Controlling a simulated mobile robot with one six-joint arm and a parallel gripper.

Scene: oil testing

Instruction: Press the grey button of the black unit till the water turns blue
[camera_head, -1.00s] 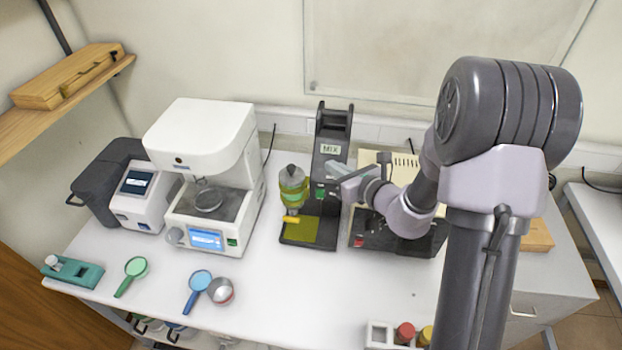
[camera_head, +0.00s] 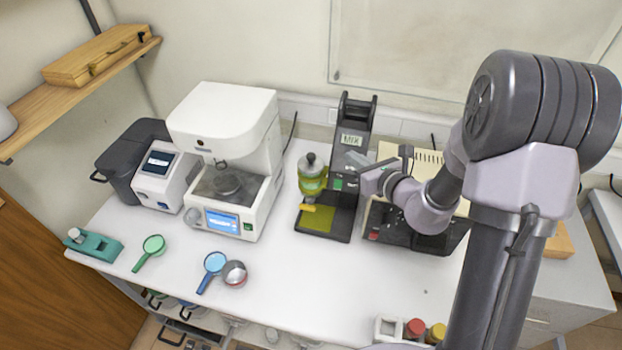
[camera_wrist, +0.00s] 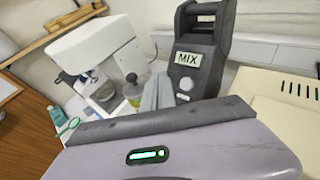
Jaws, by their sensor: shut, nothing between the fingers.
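The black unit (camera_head: 358,125) with a MIX label stands upright at the back of the table. It also shows in the wrist view (camera_wrist: 205,50), where its round grey button (camera_wrist: 186,85) sits below the label. A glass vessel (camera_head: 312,170) with yellow-green liquid is at its left side; no blue shows.
A white machine (camera_head: 222,150) with a blue screen stands left of the vessel. A cream and black device (camera_head: 440,235) is close on the right, under my arm. Magnifiers (camera_head: 212,268) lie at the front left. The front middle of the table is clear.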

